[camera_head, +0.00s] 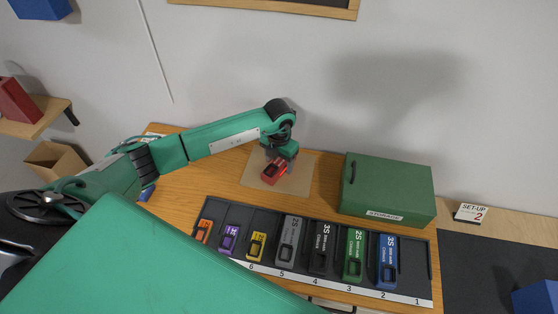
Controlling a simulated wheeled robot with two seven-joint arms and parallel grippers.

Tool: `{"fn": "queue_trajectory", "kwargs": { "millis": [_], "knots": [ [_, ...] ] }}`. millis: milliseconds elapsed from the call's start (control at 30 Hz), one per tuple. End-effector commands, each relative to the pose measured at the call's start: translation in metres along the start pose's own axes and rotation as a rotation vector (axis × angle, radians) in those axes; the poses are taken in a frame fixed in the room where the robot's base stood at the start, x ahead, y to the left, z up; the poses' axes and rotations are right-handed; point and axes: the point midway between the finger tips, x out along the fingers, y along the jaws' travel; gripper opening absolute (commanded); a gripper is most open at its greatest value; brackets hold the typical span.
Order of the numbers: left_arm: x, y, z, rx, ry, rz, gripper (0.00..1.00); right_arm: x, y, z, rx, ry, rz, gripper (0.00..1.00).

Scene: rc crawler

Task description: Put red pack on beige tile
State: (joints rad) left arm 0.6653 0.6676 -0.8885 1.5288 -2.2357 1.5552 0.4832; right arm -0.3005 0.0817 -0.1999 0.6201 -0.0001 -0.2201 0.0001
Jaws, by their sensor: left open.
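The red pack (273,171) is small and lies on the beige tile (303,176), near the tile's middle. The tile is flat on the wooden table, behind the black rack. My left arm comes in from the left, and its gripper (277,158) points down right at the red pack. The left gripper is open, with its fingers close over or around the pack. The gripper hides part of the pack, so I cannot tell whether the fingers touch it. My right gripper is not in view.
A black rack (269,223) with numbered slots holds several coloured packs in front of the tile. A green storage box (388,187) stands right of the tile. A set-up sign (471,213) is farther right. A red object (17,101) sits on a wall shelf at left.

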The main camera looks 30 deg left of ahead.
Motion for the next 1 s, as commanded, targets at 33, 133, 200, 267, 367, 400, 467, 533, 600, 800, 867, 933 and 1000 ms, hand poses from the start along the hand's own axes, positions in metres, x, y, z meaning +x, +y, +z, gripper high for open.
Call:
{"fn": "queue_trajectory", "kwargs": {
  "millis": [33, 133, 200, 267, 367, 400, 467, 533, 600, 800, 867, 933, 1000],
  "knots": [
    [-0.001, 0.0, 0.0, 0.0, 0.0, 0.0, 0.64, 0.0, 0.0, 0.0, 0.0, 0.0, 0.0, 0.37],
    [-0.004, 0.0, 0.0, 0.0, 0.0, 0.0, 0.64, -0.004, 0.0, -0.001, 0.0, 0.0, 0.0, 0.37],
    [-0.009, 0.0, 0.001, 0.001, -0.004, 0.0, 0.64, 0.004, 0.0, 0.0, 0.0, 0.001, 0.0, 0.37],
    [-0.018, 0.0, 0.001, 0.002, -0.005, 0.0, 0.64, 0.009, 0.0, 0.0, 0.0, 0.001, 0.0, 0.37],
    [-0.038, 0.001, 0.002, 0.001, -0.006, 0.0, 0.64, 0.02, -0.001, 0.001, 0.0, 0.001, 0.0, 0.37],
    [-0.047, 0.0, 0.002, 0.003, -0.007, 0.001, 0.64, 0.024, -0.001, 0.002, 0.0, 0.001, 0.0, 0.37],
    [-0.061, 0.0, 0.002, 0.001, -0.007, 0.001, 0.64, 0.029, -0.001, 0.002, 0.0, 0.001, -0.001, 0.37],
    [-0.076, 0.001, 0.001, 0.002, -0.006, 0.001, 0.64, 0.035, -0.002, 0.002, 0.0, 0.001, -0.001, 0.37],
    [-0.09, 0.0, 0.001, 0.001, -0.005, 0.0, 0.64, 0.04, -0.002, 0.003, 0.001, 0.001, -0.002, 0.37],
    [-0.116, 0.0, 0.001, 0.001, -0.002, 0.0, 0.64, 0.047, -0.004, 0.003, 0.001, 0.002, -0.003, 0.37],
    [-0.119, 0.0, 0.0, 0.0, -0.001, 0.001, 0.64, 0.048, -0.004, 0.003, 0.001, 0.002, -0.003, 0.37],
    [-0.122, 0.0, 0.0, 0.0, 0.0, 0.001, 0.64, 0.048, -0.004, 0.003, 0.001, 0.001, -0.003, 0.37],
    [-0.123, 0.0, 0.0, 0.0, 0.001, 0.001, 0.64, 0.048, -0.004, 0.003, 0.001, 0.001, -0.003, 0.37]
  ]
}}
